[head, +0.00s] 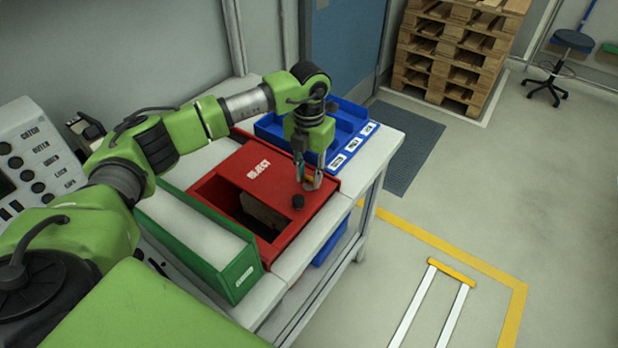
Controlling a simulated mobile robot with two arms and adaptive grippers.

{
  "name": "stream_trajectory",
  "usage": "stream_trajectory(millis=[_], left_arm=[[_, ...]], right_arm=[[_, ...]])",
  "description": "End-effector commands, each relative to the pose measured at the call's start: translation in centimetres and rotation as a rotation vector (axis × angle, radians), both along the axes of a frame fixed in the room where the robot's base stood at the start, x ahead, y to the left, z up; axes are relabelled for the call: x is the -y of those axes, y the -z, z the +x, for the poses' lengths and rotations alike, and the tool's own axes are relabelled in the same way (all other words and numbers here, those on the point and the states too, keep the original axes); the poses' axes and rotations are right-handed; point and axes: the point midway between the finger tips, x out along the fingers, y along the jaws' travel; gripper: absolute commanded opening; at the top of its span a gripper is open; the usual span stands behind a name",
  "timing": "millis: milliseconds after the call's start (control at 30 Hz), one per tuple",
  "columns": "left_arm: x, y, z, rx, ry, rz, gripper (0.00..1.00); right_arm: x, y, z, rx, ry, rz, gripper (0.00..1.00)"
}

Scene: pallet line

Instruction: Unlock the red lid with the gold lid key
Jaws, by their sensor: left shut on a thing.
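The red box marked REJECT has a flat red lid (235,165) on its top, with a dark opening at the front left. A round black knob (297,201) stands near the lid's front right edge. My left gripper (308,182) points down over the lid's right part, just behind the knob. It is shut on the gold lid key, of which only a small gold bit shows between the fingertips. I cannot tell whether the key touches the lid or sits in a lock. My right gripper is out of view.
A green bin (205,240) stands left of the red box and a blue tray (345,128) behind it, both on the white table (385,150). A control panel (35,150) is at the far left. Stacked pallets (455,55) stand at the back. The floor to the right is mostly clear.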

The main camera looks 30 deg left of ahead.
Motion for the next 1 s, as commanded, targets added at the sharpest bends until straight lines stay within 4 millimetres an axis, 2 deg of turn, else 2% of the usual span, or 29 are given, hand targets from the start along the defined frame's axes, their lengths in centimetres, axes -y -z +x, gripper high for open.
stream_trajectory(millis=[300,800,833,867,1000], left_arm=[[-0.02,-0.07,0.08,0.003,0.099,0.0,0.03],[-0.02,-0.15,0.09,0.003,0.115,0.0,0.03],[-0.02,-0.15,0.1,0.004,0.114,0.0,0.33],[-0.02,-0.16,0.09,0.003,0.114,0.0,0.4],[-0.02,-0.11,0.07,0.002,0.113,0.0,0.42]], right_arm=[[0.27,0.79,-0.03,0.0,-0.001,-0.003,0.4],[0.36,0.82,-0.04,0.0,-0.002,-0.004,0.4],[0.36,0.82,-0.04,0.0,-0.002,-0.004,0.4],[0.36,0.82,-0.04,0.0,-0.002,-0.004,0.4],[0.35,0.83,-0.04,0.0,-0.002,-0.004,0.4]])
